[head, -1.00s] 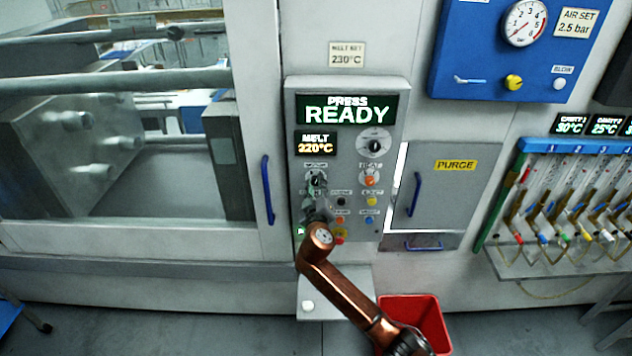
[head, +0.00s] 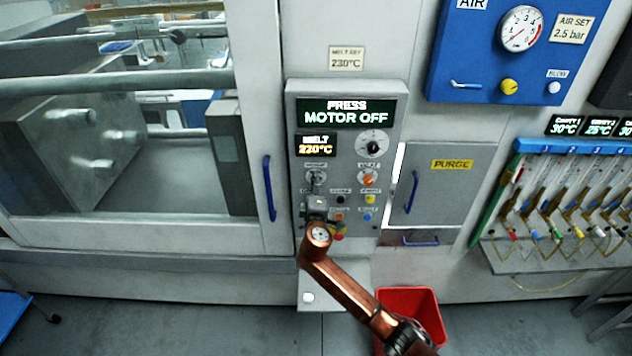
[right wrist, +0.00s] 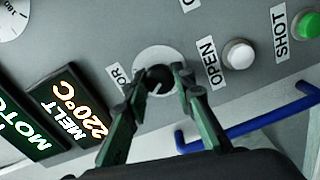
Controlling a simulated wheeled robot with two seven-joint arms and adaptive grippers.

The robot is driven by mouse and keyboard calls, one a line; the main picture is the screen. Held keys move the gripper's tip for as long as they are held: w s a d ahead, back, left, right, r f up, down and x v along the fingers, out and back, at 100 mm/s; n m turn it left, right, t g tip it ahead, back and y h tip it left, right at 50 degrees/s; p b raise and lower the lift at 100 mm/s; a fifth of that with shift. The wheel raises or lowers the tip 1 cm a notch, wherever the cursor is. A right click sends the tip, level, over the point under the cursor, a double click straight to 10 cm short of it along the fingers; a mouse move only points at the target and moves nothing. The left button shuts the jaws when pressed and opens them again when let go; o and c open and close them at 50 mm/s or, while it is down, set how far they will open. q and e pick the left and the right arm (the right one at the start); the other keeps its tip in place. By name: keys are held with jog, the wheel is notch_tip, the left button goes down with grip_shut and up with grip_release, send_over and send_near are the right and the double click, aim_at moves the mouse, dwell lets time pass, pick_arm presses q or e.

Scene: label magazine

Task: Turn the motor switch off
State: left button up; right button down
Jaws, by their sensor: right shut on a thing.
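The motor switch (head: 316,177) is a dark round knob on a pale disc, on the grey control panel (head: 345,92). In the right wrist view the knob (right wrist: 158,76) shows a light pointer line, and its label is partly covered. My right gripper (head: 316,197) is in front of the panel. In the right wrist view its dark green fingers (right wrist: 160,90) stand on both sides of the knob, shut on it. The press display (head: 346,113) reads "MOTOR OFF". My left gripper is not in view.
Other knobs and buttons crowd the panel near the gripper, among them the heat switch (head: 369,179) and the white open button (right wrist: 238,55). A blue door handle (head: 269,188) is just left of the panel. A red bin (head: 425,302) stands below right.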

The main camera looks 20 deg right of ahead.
jog(key=shift+f+n, duration=0.1)
jog(key=shift+n, duration=0.2)
jog(key=c, duration=1.6)
grip_release()
jog(key=shift+a, duration=0.1)
jog(key=v, duration=1.2)
